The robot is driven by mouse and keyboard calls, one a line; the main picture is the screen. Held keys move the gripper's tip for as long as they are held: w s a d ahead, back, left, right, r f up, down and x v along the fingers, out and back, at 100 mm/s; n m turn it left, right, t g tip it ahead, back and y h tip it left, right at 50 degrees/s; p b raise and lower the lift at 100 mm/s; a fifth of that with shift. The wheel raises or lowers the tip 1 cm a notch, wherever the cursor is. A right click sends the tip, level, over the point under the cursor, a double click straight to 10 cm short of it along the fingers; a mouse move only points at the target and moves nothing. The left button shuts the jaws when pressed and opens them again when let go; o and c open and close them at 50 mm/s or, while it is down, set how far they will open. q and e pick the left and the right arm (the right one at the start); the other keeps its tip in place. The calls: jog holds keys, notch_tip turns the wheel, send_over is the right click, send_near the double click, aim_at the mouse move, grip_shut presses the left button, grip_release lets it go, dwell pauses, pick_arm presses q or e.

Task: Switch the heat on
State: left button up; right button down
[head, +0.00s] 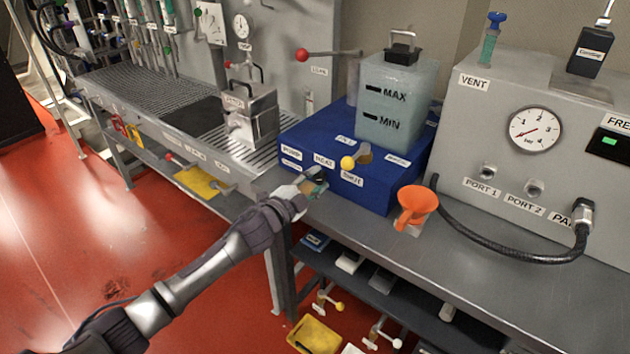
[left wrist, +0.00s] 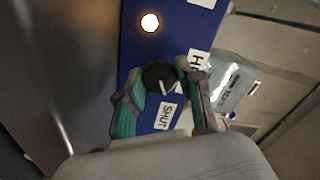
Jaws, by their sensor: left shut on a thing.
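A blue box (head: 375,190) stands on the bench, with a white HEAT label (head: 324,160) on its front. My left gripper (head: 314,186) is at the front face, just below that label, and hides the control there. In the left wrist view its green-padded fingers (left wrist: 164,98) are shut on a round black knob (left wrist: 158,75) with a white pointer line. A partly covered label (left wrist: 198,60) starting with H and a SHUT label (left wrist: 166,116) are beside the knob. A bright round light (left wrist: 150,22) with an orange rim shows on the blue face. My right gripper is not in view.
An orange funnel (head: 416,204) is close to the right. A metal canister (head: 252,115) is to the left. A black hose (head: 500,245) lies along the bench.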

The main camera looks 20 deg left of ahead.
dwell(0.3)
pick_arm(q)
jog(key=o, duration=1.2)
jog(key=shift+c, duration=0.2)
jog(key=v, duration=1.2)
jog(key=shift+f, duration=0.1)
